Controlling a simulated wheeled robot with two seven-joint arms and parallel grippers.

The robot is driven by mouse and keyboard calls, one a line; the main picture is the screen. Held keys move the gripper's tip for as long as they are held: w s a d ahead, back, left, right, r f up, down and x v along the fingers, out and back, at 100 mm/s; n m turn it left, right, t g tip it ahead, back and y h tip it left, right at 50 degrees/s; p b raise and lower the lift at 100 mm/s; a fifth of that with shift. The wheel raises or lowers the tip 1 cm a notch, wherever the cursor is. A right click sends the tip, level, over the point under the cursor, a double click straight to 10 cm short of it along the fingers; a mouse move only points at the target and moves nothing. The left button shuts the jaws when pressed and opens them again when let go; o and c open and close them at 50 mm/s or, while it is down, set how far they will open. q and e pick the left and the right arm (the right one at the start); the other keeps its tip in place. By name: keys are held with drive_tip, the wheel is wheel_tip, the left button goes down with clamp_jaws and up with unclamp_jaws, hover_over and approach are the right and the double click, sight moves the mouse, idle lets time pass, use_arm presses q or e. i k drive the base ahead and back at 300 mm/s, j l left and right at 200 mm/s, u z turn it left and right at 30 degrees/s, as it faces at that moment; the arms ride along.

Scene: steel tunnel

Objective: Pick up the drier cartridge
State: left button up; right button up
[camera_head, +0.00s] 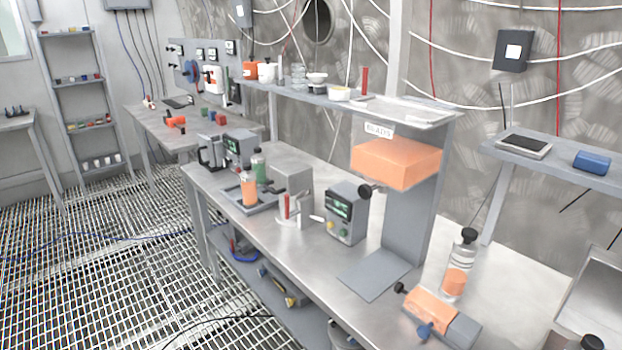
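Which thing is the drier cartridge is not certain. A clear cylinder with a black cap and orange fill low inside (460,265) stands upright at the right part of the steel bench (345,172). An orange cylinder with a pale top (249,190) and a green bottle with a dark cap (258,167) stand upright in a grey tray (232,208) further left on the bench. Neither of my grippers is in view.
An orange hopper labelled BEADS (396,163) hangs under the raised shelf (420,103). An orange and grey device with knobs (440,315) lies near the clear cylinder. A grey meter with a green screen (347,213) stands mid-bench. A grey plate (373,273) lies bare below the hopper.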

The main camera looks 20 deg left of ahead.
sight(248, 178)
drive_tip(key=i+j, duration=0.1)
drive_tip(key=j, duration=0.2)
drive_tip(key=i+j, duration=0.15)
drive_tip(key=j, duration=0.15)
drive_tip(key=i+j+z, duration=0.1)
drive_tip(key=j, duration=0.2)
drive_tip(key=i+j, duration=0.1)
drive_tip(key=j, duration=0.2)
